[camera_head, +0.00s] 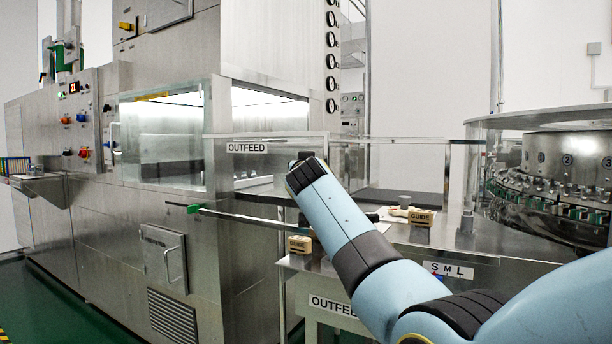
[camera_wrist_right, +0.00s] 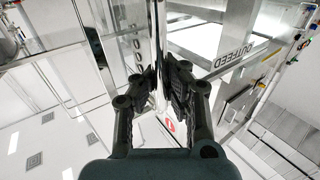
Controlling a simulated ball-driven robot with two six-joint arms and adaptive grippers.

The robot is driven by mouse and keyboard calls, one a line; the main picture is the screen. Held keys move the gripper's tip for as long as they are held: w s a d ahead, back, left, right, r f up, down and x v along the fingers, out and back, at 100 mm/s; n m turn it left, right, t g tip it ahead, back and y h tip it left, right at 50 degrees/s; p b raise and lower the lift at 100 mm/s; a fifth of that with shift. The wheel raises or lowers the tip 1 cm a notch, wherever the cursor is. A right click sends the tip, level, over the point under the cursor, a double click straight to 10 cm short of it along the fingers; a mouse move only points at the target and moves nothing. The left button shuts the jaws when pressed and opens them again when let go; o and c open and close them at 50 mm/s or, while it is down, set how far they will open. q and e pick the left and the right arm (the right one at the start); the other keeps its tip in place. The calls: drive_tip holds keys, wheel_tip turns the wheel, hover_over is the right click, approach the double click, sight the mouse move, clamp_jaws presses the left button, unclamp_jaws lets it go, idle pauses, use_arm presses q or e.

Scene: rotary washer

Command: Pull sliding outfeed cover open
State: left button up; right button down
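The outfeed cover is a clear panel with a metal frame and an OUTFEED label (camera_head: 247,147), in front of the washer's outlet in the head view. The label also shows in the right wrist view (camera_wrist_right: 234,51). My right arm comes in from the lower right and reaches the cover; its end hides the gripper in the head view. In the right wrist view my right gripper (camera_wrist_right: 160,78) has its two dark fingers close together on either side of a narrow upright bar (camera_wrist_right: 158,30) at the cover, seemingly clamped on it. My left gripper is out of view.
The round turntable under a clear guard (camera_head: 570,150) is at the far right. Green floor lies open at the lower left.

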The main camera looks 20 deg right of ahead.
drive_tip(key=shift+a+f, duration=0.2)
drive_tip(key=shift+f, duration=0.2)
drive_tip(key=c, duration=1.4)
unclamp_jaws()
drive_tip(key=shift+a+r, duration=0.2)
drive_tip(key=shift+c, duration=0.2)
drive_tip(key=shift+o, duration=0.5)
drive_tip(key=shift+d+r, duration=0.1)
drive_tip(key=shift+d, duration=0.1)
drive_tip(key=shift+s, duration=0.15)
drive_tip(key=v, duration=0.7)
drive_tip(key=shift+s, duration=0.2)
drive_tip(key=shift+a, duration=0.1)
